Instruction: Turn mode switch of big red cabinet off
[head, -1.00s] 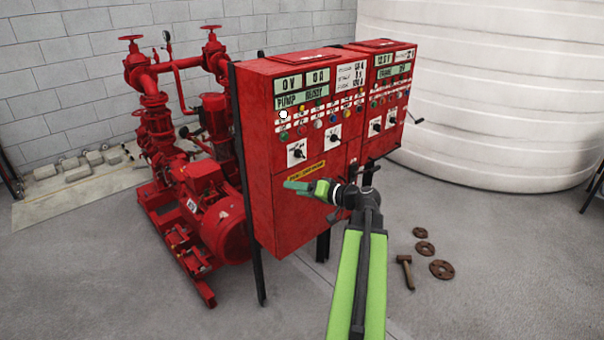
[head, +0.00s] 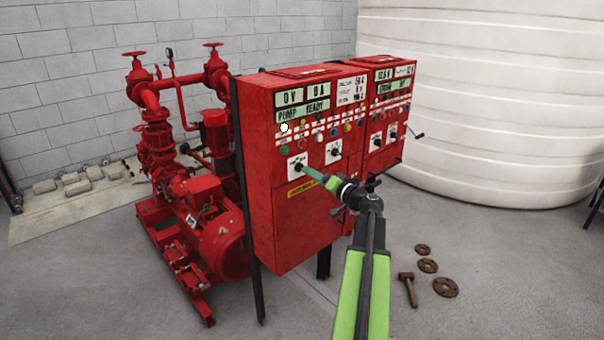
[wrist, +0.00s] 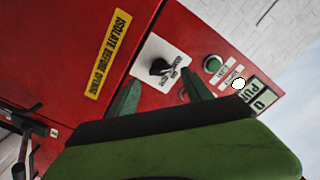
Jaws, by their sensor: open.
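The big red cabinet (head: 300,220) stands in the middle of the head view, with displays, lamps and two black rotary switches on white plates on its front. The left switch (head: 298,167) is at the tip of my gripper (head: 306,170). In the wrist view the black switch knob (wrist: 160,67) on its white plate lies ahead, between the two green fingers of my gripper (wrist: 162,93). The fingers are apart, with nothing held. I cannot tell whether they reach around the knob. The right switch (head: 334,151) is clear of my gripper.
A smaller red cabinet (head: 388,120) with a side crank adjoins on the right. Red pumps and a motor (head: 222,240) stand left. A white tank (head: 480,110) is behind. Rusty flanges (head: 445,287) and a hammer (head: 408,288) lie on the floor at right.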

